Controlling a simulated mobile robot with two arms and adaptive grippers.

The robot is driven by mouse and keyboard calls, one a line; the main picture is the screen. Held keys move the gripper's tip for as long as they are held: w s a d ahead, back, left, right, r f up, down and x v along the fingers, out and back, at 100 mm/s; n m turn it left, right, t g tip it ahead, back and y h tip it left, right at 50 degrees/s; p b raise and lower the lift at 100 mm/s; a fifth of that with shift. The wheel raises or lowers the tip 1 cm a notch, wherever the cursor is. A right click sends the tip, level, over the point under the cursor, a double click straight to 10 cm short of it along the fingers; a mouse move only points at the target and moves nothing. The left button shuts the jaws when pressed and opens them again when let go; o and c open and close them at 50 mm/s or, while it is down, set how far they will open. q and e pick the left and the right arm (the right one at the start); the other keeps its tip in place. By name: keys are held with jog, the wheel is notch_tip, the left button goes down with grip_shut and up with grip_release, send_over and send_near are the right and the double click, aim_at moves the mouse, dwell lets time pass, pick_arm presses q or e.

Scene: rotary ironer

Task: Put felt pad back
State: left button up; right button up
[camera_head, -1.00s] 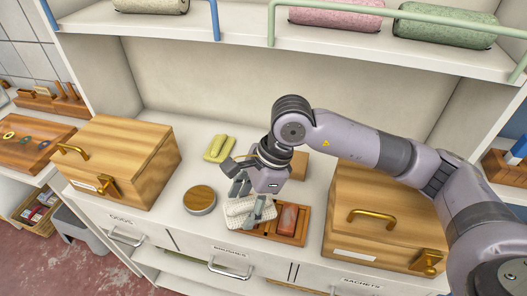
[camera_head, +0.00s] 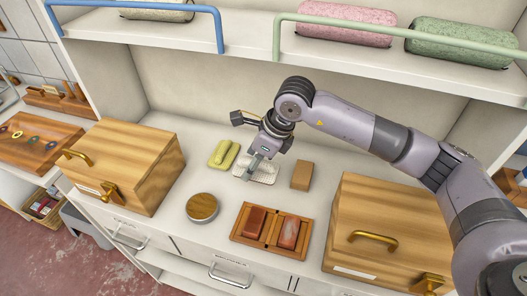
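The felt pad appears to be the white, textured pad (camera_head: 266,174). It looks flat on the white counter, between a yellow-green block and a tan block. My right gripper (camera_head: 247,146) is above its left part, with the fingers spread wide. One finger sticks out to the upper left, and the other points down over the pad and hides part of it. I cannot tell whether that finger touches the pad. My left gripper is out of view.
The yellow-green block (camera_head: 223,154), tan block (camera_head: 301,175) and round wooden-topped tin (camera_head: 202,207) stand nearby. Wooden boxes flank the counter at left (camera_head: 125,165) and right (camera_head: 385,225). A shelf with a blue rail (camera_head: 140,8) and green rail (camera_head: 400,27) is above.

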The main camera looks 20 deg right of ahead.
jog(key=w+d+p, duration=0.1)
jog(key=w, duration=0.1)
jog(key=w+d+f+p, duration=0.1)
jog(key=w+d, duration=0.1)
jog(key=w+d+f+p, duration=0.1)
jog(key=w, duration=0.1)
jog(key=shift+w+d+f, duration=0.2)
jog(key=shift+w, duration=0.1)
notch_tip(320, 180, down, 4)
jog(key=shift+s+r+p, duration=0.1)
jog(key=shift+p, duration=1.05)
jog(key=shift+w+f, duration=0.25)
jog(key=shift+f, duration=0.15)
jog(key=shift+f, duration=0.1)
